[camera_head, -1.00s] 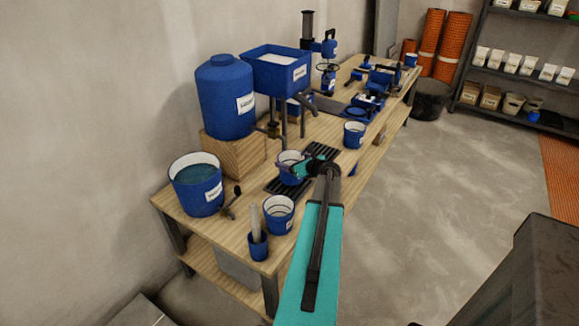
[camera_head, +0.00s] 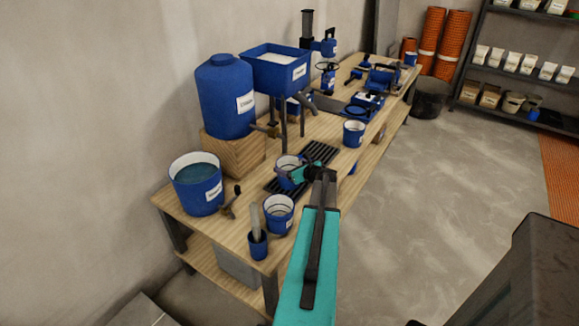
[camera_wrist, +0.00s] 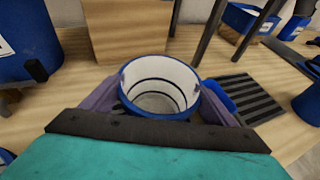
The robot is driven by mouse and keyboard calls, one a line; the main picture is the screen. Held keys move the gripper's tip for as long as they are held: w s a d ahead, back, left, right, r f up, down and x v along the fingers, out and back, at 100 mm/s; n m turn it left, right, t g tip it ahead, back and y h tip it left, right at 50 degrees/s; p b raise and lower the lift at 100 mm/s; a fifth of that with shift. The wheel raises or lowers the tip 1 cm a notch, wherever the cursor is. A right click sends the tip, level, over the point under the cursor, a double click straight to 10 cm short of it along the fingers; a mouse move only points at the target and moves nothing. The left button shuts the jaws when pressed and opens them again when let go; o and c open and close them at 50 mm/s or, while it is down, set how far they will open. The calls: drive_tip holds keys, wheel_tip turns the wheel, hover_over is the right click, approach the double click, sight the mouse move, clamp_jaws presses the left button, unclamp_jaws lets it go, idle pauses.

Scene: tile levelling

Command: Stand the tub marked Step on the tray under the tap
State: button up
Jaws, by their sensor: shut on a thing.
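My gripper (camera_head: 304,174) is shut on a blue tub (camera_head: 285,180) with a white inside, upright and empty-looking. In the wrist view the tub (camera_wrist: 160,88) sits between my fingers; any marking on it is hidden. The black slatted tray (camera_head: 318,152) lies on the bench, and the tub overlaps its middle in the head view. In the wrist view the tray (camera_wrist: 248,97) shows to the right of the tub. I cannot tell whether the tub touches anything below. The tap (camera_head: 270,130) is on the big blue tank (camera_head: 226,98), behind and left of the tub.
The tank stands on a wooden block (camera_head: 235,153). A bucket of water (camera_head: 197,185) with its own tap, an empty blue tub (camera_head: 279,214) and a small holder (camera_head: 258,245) are nearer. A hopper on legs (camera_head: 276,70) stands behind. Another tub (camera_head: 353,134) is to the right.

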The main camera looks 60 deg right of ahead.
drive_tip(key=shift+f, duration=0.15)
drive_tip(key=o, duration=1.4)
drive_tip(key=shift+r, duration=0.25)
drive_tip(key=b+v, duration=0.1)
drive_tip(key=v, duration=1.1)
drive_tip(key=shift+w+r, duration=0.1)
drive_tip(key=shift+r, duration=0.05)
